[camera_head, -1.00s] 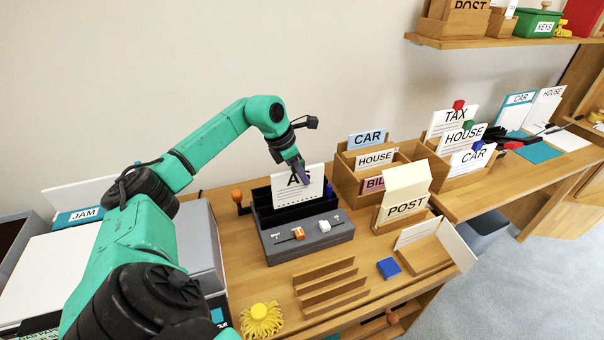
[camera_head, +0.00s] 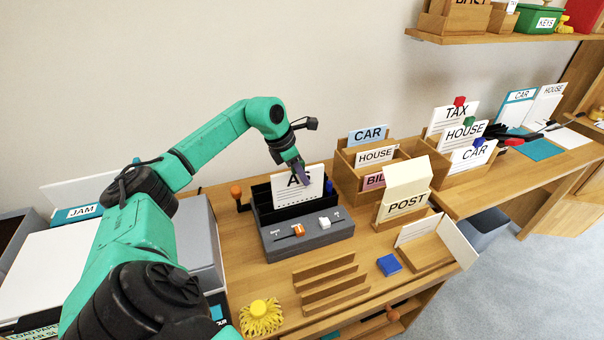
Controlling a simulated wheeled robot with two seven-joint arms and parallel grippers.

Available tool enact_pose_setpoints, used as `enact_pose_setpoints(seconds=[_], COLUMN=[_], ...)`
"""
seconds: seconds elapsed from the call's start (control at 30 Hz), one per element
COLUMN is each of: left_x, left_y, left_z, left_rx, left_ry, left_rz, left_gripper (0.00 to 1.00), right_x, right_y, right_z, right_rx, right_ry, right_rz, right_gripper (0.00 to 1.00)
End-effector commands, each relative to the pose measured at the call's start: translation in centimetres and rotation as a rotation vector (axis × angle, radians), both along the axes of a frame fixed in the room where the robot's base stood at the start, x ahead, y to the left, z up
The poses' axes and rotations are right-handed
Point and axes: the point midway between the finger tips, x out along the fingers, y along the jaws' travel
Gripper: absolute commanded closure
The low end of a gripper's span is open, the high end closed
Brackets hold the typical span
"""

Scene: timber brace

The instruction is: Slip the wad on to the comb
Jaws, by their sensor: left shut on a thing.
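A white wad of paper (camera_head: 286,193), with large black letters partly hidden by the fingers and a row of holes low down, stands upright at the grey and black comb machine (camera_head: 310,238). My left gripper (camera_head: 299,182) is shut on the wad's upper edge from above. The wad's lower edge is at the machine's black top part; I cannot tell whether its holes are on the comb's teeth. The comb itself is not clear to see. The machine has an orange slider and a white slider on its front. My right gripper is not in view.
A wooden sorter (camera_head: 372,184) with labelled cards stands right of the machine, with a POST box (camera_head: 404,206) before it. A slotted wooden rack (camera_head: 330,284), a blue block (camera_head: 389,265) and a yellow tasselled thing (camera_head: 260,316) lie in front. An orange-knobbed lever (camera_head: 237,193) stands at left.

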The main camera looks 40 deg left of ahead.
Motion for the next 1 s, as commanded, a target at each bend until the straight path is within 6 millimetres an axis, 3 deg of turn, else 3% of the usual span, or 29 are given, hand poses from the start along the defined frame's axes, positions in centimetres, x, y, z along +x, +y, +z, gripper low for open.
enact_pose_setpoints(seconds=[1.0], left_x=[0.0], left_y=[0.0], left_z=[-4.2], left_rx=[0.000], left_ry=[-0.001], left_rz=[0.000], left_gripper=[1.00], right_x=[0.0], right_y=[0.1], right_z=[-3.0], right_rx=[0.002], right_ry=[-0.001], right_rz=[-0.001], right_gripper=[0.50])
